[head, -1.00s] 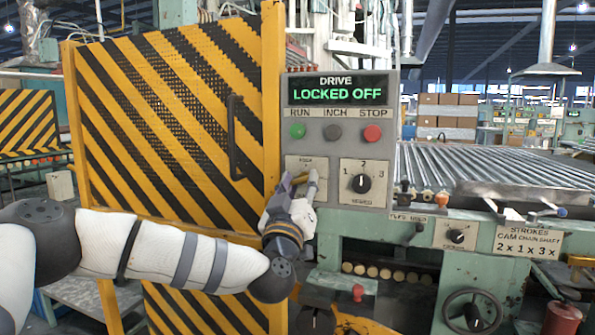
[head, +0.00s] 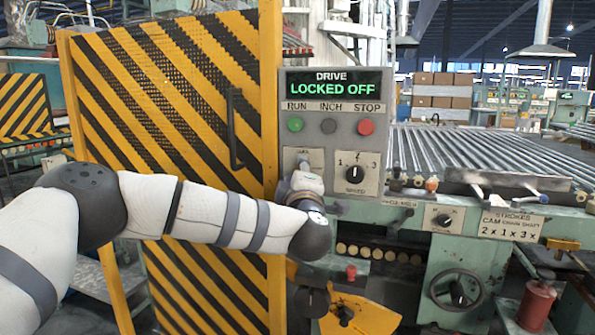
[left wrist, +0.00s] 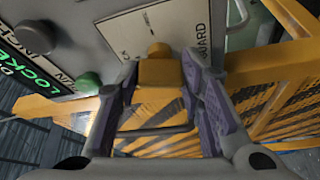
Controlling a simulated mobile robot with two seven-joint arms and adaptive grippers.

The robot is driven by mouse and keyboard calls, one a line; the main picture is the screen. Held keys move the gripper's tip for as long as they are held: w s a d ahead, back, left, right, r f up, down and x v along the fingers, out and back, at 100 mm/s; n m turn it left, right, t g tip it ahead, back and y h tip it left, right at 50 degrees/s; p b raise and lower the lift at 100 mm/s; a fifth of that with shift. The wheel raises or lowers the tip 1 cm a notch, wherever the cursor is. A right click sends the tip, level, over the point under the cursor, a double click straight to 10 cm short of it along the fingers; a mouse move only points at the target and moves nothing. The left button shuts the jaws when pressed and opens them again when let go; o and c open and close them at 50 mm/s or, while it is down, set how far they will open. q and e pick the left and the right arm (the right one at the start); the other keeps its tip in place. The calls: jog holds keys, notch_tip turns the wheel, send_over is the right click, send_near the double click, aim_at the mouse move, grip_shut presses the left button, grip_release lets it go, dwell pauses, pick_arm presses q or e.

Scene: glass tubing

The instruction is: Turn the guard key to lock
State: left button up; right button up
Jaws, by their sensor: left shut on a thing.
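The yellow guard key (left wrist: 157,70) stands out from a pale plate (left wrist: 190,22) marked "GUARD" in the left wrist view. My left gripper (left wrist: 160,62) has a purple-grey finger on each side of the key and is shut on it. In the head view my left gripper (head: 302,170) is at the key plate (head: 316,155) and hides the key and most of the plate. The green display (head: 334,87) above reads "DRIVE LOCKED OFF". My right gripper is not in view.
A yellow and black striped guard gate (head: 170,110) with a dark handle (head: 233,130) stands left of the control panel. Green, grey and red buttons and a speed knob (head: 355,174) are close to my gripper. A roller bed (head: 480,155) lies to the right.

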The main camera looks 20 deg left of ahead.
pick_arm(q)
jog(key=shift+r+n+g+p, duration=0.15)
jog(key=shift+n+g+p, duration=0.1)
jog(key=shift+n, duration=0.55)
jog(key=shift+r+n+g+p, duration=0.1)
jog(key=shift+n+g, duration=0.15)
jog(key=shift+n, duration=0.55)
jog(key=o, duration=1.2)
jog(key=shift+f, duration=0.1)
jog(key=shift+c, duration=0.2)
jog(key=v, duration=1.2)
